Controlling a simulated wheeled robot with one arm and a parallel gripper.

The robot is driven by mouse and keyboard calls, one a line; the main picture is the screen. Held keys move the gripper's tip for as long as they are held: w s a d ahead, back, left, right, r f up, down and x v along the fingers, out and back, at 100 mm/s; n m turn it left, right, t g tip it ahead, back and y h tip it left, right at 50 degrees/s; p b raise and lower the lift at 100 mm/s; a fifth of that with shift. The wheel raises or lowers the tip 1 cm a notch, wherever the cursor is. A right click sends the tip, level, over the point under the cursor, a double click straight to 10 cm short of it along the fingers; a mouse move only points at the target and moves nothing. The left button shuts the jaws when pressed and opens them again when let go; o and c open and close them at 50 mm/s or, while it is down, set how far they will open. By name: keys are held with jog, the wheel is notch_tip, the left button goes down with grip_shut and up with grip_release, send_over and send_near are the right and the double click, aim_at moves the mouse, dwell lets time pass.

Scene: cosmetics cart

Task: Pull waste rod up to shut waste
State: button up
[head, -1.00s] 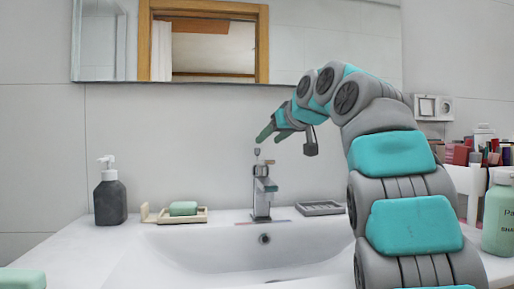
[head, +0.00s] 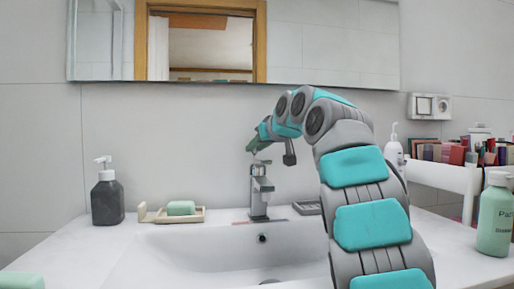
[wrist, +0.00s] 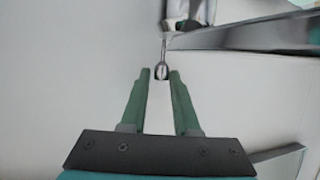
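The chrome faucet (head: 259,190) stands behind the sink basin in the head view. In the wrist view, the waste rod (wrist: 161,70) shows as a thin chrome stem with a small rounded knob, beside the faucet's chrome body (wrist: 265,35). My gripper (head: 251,147) is just above the faucet, pointing down and to the left. In the wrist view, its two green fingers (wrist: 160,76) are apart, with the knob lined up between their tips. A small gap shows on each side of the knob. I cannot tell how deep the knob sits between the tips.
The white sink (head: 210,245) has a drain below the faucet. A soap dish (head: 180,216) with green soap and a dark dispenser (head: 107,195) stand left. A green bottle (head: 495,215) and cosmetics rack (head: 440,177) stand right. A mirror (head: 325,45) hangs on the wall behind.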

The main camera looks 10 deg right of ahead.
grip_shut()
dwell(1.0)
